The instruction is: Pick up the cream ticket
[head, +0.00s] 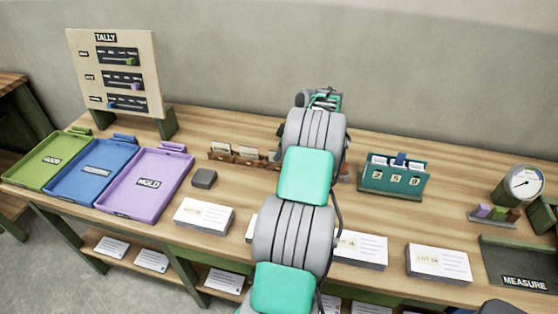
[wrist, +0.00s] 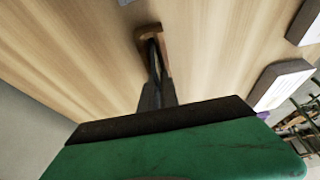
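Several small pale cards, cream or white, stand in slots of a low wooden rack (head: 240,162) in the head view, partly behind my arm. One pale card (head: 221,148) is at its left end and another (head: 249,153) is beside it. I cannot tell which one is the cream ticket. My gripper's fingers are hidden behind my arm in the head view. In the wrist view, my gripper (wrist: 156,55) shows as dark, narrow fingers over the table, with their tips at a small brown wooden piece (wrist: 150,30). I cannot tell whether they hold anything.
Green (head: 48,160), blue (head: 88,172) and purple (head: 146,190) trays lie at the left. A dark block (head: 204,178) sits before the rack. Paper stacks (head: 204,216) line the front edge. The tally board (head: 113,80) is behind.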

